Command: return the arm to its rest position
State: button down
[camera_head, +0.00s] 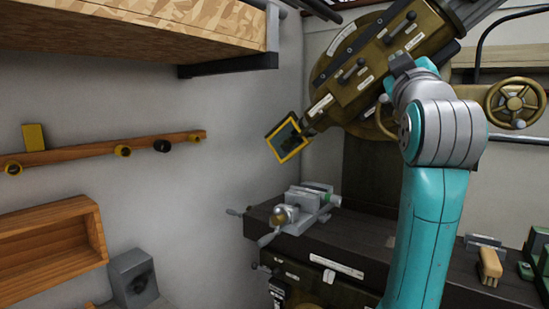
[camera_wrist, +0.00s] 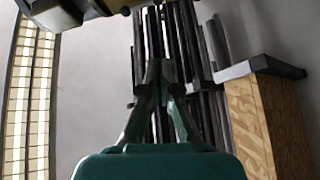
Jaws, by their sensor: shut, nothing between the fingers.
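My arm (camera_head: 428,200) stands at the right in the head view, teal with a grey joint, in front of a large brown machine. The upper end of the arm is small and partly hidden behind the joint, and the gripper cannot be made out there. In the wrist view my gripper (camera_wrist: 158,72) points up the picture. Its dark green fingers come together at the tips, with nothing between them. Dark upright rods (camera_wrist: 180,50) show behind the fingers; I cannot tell how far off they are.
The machine (camera_head: 375,70) stands close behind the arm. A yellow-edged panel (camera_head: 287,138) sticks out at its left. A grey vise (camera_head: 300,208) rests on the dark bench below. A wooden shelf (camera_head: 130,45) overhangs at upper left and probably shows at right in the wrist view (camera_wrist: 265,110).

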notch_tip(320, 180, down, 30)
jog(key=w+a+g+y, duration=0.2)
jog(key=w, duration=0.1)
jog(key=s+f+g+y, duration=0.1)
jog(key=s+f, duration=0.5)
jog(key=f, duration=0.6)
jog(key=s+f+y, duration=0.1)
jog(key=s+f, duration=0.4)
jog(key=f, duration=0.8)
jog(key=s+a+f+m+g, duration=0.1)
jog(key=s+f, duration=0.6)
jog(key=s, duration=0.4)
jog(key=s+a+f+m+g, duration=0.1)
jog(key=s+f+g, duration=0.1)
jog(key=s+f, duration=0.75)
jog(key=s+r+m+g, duration=0.1)
jog(key=s+m+g, duration=0.1)
jog(key=s, duration=2.1)
jog(key=shift+r+m+y, duration=0.3)
jog(key=shift+m+y, duration=0.1)
